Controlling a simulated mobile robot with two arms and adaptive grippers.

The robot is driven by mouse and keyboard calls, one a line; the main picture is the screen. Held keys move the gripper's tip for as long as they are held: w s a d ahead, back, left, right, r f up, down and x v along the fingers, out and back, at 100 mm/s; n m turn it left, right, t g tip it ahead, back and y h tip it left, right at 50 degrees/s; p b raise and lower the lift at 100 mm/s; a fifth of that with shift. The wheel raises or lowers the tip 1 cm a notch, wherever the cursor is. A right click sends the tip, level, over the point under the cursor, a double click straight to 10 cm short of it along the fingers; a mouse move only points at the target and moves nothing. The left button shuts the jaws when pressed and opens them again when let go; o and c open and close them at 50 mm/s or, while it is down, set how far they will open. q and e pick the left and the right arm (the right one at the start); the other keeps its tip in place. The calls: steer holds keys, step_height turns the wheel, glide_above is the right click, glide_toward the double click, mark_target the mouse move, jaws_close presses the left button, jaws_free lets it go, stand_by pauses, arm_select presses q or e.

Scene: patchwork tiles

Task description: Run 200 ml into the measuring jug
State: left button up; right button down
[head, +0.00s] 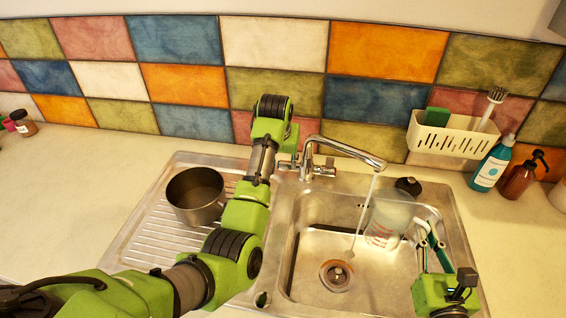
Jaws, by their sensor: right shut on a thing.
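The measuring jug (382,234) is clear with red markings and is held in the right part of the sink basin. My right gripper (428,236) is shut on the jug at its right side. The tap (345,149) is running. Its thin water stream (361,220) passes along the jug's left side and lands near the drain (336,275). I cannot tell the water level in the jug. My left arm reaches up to the tap's left side; my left gripper (287,166) is near the tap's base, small and largely hidden, so its fingers are unclear.
A metal pot (196,195) stands on the drainboard (150,238) left of the basin. A cream caddy (452,135) with a green sponge and brush hangs on the tiles. Blue (491,165) and brown (520,178) bottles stand at the right. The left counter is mostly clear.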

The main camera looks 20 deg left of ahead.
arm_select(q)
steer(key=shift+w+f, duration=0.2)
steer(key=shift+f, duration=0.3)
jaws_close()
steer(key=shift+s, duration=0.1)
steer(key=t, duration=0.1)
steer(key=s+f+t, duration=0.1)
steer(key=shift+d+f+t+y, duration=0.1)
steer(key=shift+f+t+y, duration=0.05)
steer(key=shift+t+y, duration=0.2)
steer(key=shift+s+f+t, duration=0.15)
steer(key=shift+f+t, duration=0.05)
steer(key=shift+t, duration=0.65)
